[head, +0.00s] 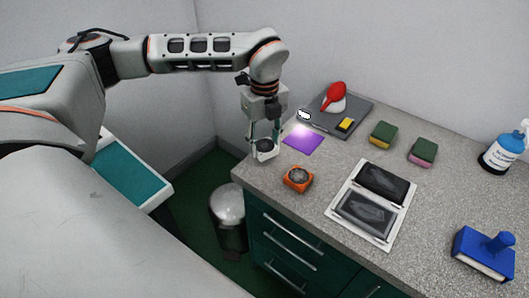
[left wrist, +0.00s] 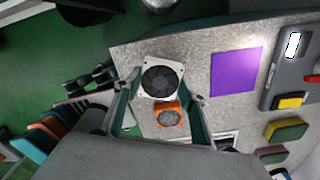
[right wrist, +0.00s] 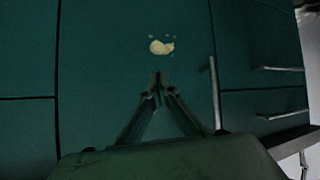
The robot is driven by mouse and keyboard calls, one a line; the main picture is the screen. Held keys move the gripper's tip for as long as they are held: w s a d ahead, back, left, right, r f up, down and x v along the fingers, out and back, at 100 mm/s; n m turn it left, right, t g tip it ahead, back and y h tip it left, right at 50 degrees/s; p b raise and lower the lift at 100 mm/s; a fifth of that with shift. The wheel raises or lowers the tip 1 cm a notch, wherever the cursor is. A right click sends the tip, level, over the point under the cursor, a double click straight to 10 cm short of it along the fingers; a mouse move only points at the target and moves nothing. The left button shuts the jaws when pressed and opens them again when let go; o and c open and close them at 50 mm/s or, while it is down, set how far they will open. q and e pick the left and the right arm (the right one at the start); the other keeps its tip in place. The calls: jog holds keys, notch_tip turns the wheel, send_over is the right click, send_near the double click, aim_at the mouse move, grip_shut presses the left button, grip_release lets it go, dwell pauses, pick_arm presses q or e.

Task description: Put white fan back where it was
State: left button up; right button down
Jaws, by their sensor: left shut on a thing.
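The white fan (head: 264,155), a square frame with a dark rotor, is between the fingers of my left gripper (head: 264,142) at the counter's left end in the head view. My left gripper is shut on it. The fan also shows between the fingers in the left wrist view (left wrist: 161,78). I cannot tell whether it touches the counter. A flat purple square (head: 303,140) lies bare on the counter, just right of the fan. My right gripper (right wrist: 160,82) is empty, its fingertips together, in front of dark green cabinet fronts.
An orange fan (head: 298,179) sits near the counter's front edge. A bin (head: 228,210) is on the floor.

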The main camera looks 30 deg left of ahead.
aim_at(265, 154)
pick_arm(q)
notch_tip(265, 154, down, 4)
dwell(0.4)
jog(key=shift+f, duration=0.15)
jog(key=o, duration=1.2)
